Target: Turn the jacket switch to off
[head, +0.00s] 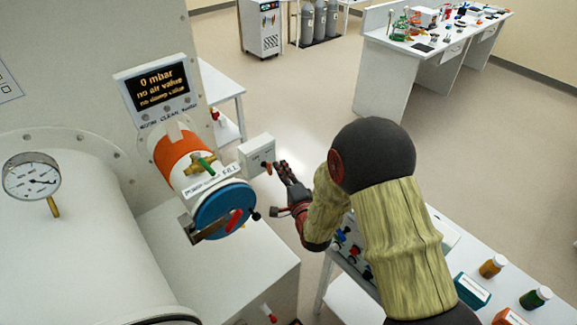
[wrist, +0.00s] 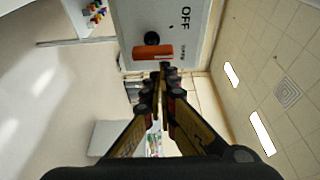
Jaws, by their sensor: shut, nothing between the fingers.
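The jacket switch is a white box (head: 257,154) beside the glovebox in the head view. In the wrist view its pale face (wrist: 196,40) carries the word OFF, turned sideways, and a second small label too small to read. An orange lever (wrist: 153,52) sits on that face beside a round black knob (wrist: 152,38); the lever also shows small in the head view (head: 268,168). My gripper (head: 279,168) is shut and empty, with its fingertips (wrist: 163,70) right at the orange lever. I cannot tell whether they touch it.
The port with orange collar (head: 180,153) and blue cap (head: 224,208) stands left of my gripper, close by. A display (head: 157,90) reads 0 mbar. A bench (head: 450,240) with bottles lies under my arm at right. Open floor (head: 300,95) lies beyond.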

